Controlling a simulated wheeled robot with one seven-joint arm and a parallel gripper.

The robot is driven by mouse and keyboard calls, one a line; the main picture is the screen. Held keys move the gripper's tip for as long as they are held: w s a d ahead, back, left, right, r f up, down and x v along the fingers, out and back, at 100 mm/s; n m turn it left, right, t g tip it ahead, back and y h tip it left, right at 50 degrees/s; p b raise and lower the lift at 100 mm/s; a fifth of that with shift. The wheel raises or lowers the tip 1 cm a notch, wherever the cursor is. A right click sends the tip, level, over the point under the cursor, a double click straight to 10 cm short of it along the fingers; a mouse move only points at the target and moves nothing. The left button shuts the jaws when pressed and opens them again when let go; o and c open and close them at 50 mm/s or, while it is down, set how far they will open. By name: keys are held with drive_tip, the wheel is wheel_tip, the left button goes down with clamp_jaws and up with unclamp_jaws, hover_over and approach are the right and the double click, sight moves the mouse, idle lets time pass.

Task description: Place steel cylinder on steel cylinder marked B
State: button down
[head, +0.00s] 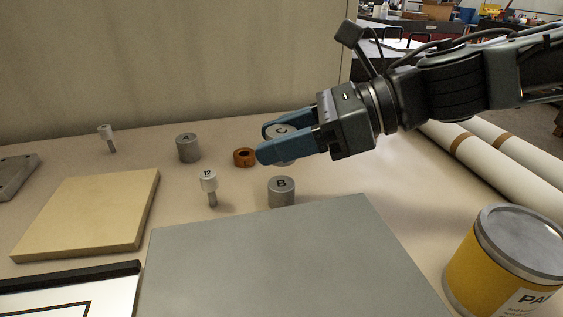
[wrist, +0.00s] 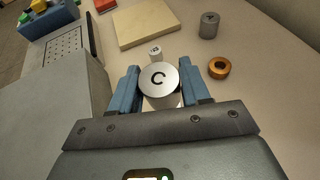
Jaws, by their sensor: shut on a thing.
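My gripper (head: 268,141) is shut on a steel cylinder marked C (head: 282,130), which is upright between the blue fingers. In the wrist view the C top (wrist: 158,80) faces the camera, with a finger on each side. The steel cylinder marked B (head: 281,193) stands upright on the table, below the gripper in the head view and apart from it. Nothing is on its top. I cannot make out B in the wrist view. A steel cylinder marked A (head: 188,148) stands further left and also shows in the wrist view (wrist: 209,25).
An orange ring (head: 244,157) lies left of the fingers. A pin marked 12 (head: 209,186) and another pin (head: 107,137) stand left. A grey slab (head: 280,260) is in front of B. A tan board (head: 90,212) and a paint can (head: 505,260) flank the area.

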sight(281, 163)
drive_tip(key=shift+f, duration=1.95)
drive_tip(key=shift+f, duration=0.1)
drive_tip(key=shift+f+b, duration=0.1)
drive_tip(key=shift+b, duration=0.2)
drive_tip(key=c, duration=0.5)
unclamp_jaws()
drive_tip(key=shift+r, duration=0.25)
drive_tip(key=v, duration=1.2)
drive_tip(key=shift+f, duration=0.1)
drive_tip(key=shift+p, duration=0.3)
